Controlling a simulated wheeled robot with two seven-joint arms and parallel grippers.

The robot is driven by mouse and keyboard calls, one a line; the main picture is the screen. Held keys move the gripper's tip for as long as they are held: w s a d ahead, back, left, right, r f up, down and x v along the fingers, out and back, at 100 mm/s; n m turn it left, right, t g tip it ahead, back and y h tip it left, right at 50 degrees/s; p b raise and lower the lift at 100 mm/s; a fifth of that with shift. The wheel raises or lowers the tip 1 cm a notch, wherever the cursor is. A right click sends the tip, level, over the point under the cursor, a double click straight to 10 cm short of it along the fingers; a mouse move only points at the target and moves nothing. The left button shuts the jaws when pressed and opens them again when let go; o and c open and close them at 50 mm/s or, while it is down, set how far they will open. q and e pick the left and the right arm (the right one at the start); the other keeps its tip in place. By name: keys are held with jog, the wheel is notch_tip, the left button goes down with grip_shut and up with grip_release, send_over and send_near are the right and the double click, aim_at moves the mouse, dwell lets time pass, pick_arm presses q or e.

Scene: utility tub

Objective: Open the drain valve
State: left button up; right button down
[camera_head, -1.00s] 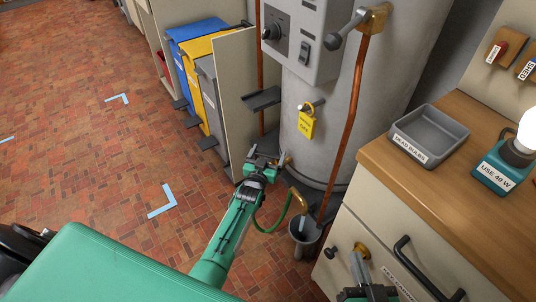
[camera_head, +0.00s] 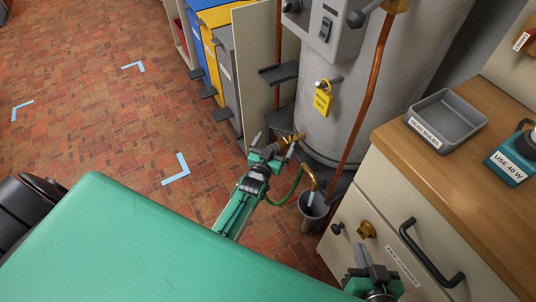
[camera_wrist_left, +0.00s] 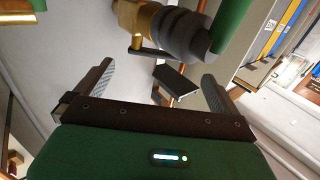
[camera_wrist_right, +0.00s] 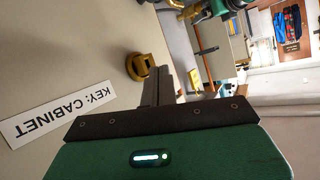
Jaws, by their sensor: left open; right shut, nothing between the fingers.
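In the left wrist view, brass fitting parts (camera_wrist_left: 150,22) and a dark ribbed piece (camera_wrist_left: 185,35) lie beyond the open fingers (camera_wrist_left: 158,73). Nothing is between the fingers. The valve's handle is hard to make out. My right gripper (camera_head: 363,252) is shut and empty before the cabinet front, also in the right wrist view (camera_wrist_right: 164,76).
A yellow tag (camera_head: 323,101) hangs on the tank. A copper pipe (camera_head: 365,95) runs down its front. The cabinet has a brass lock (camera_head: 367,229), a black handle (camera_head: 430,255) and a grey tray (camera_head: 447,120) on top. Bins (camera_head: 228,70) stand left; open floor lies further left.

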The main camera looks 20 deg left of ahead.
pick_arm(q)
jog(key=s, duration=0.6)
jog(key=shift+s+d+p, duration=0.2)
jog(key=shift+s+p, duration=0.1)
jog(key=shift+p, duration=0.15)
pick_arm(e)
jog(key=shift+s+d+f+g+h, duration=0.1)
jog(key=shift+d+g+h, duration=0.15)
jog(key=shift+d+g, duration=0.25)
jog(key=shift+s+d+f+g+h, duration=0.1)
jog(key=shift+d+g+h, duration=0.2)
jog(key=shift+d, duration=0.25)
